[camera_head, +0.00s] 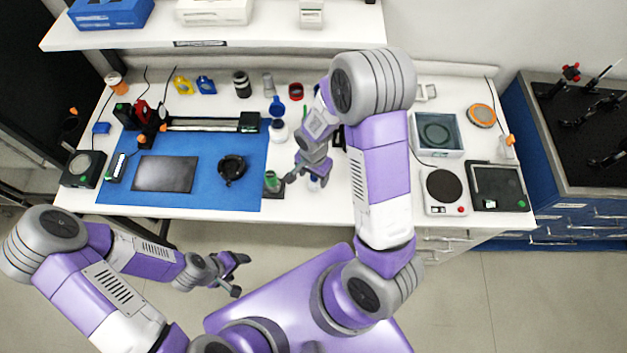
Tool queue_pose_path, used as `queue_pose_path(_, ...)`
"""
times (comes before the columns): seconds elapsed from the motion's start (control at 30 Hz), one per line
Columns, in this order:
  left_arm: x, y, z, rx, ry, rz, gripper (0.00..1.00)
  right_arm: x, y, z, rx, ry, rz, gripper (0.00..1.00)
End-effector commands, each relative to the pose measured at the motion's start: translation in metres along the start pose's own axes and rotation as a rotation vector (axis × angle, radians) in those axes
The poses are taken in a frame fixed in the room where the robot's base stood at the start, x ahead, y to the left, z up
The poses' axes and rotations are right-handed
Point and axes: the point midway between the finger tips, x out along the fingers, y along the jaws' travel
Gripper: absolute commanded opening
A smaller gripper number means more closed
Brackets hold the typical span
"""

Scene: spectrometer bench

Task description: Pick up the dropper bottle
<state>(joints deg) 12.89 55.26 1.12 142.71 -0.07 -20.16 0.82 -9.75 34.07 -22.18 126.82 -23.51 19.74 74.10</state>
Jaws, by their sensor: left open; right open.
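I cannot tell for certain which small container is the dropper bottle. My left gripper (239,275) is open and empty, in front of the bench above the floor.
A blue mat (215,195) holds a dark plate (165,174) and a black ring-shaped item (232,168). A white bottle with a dark cap (278,131) stands behind my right gripper. A hotplate (444,190) and a balance-like tray (497,187) stand at the right.

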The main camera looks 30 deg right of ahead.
Motion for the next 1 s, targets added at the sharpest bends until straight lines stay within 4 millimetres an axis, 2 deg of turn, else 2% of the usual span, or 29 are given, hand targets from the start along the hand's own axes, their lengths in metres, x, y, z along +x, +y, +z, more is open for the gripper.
queue_pose_path(0.1,-0.001,0.0,0.0,0.0,0.0,0.0,0.7,0.017,0.0,0.0,0.0,-0.001,0.002,0.66)
queue_pose_path(0.2,-0.001,0.0,0.0,0.0,0.0,0.0,0.7,0.024,-0.001,0.0,0.0,0.0,0.0,0.66)
queue_pose_path(0.47,-0.001,0.0,0.0,0.0,0.0,0.0,0.7,0.026,-0.001,0.0,0.0,0.0,-0.002,0.66)
queue_pose_path(0.83,-0.001,0.0,0.0,0.0,0.0,0.0,0.7,0.026,-0.001,0.0,0.0,0.0,-0.001,0.1)
queue_pose_path(0.87,-0.001,0.0,0.0,0.0,0.0,0.0,0.7,0.026,-0.001,0.0,0.0,0.0,-0.002,0.08)
queue_pose_path(1.0,-0.001,0.0,0.0,0.0,0.0,0.0,0.7,0.026,-0.001,0.0,0.0,0.0,-0.002,0.07)
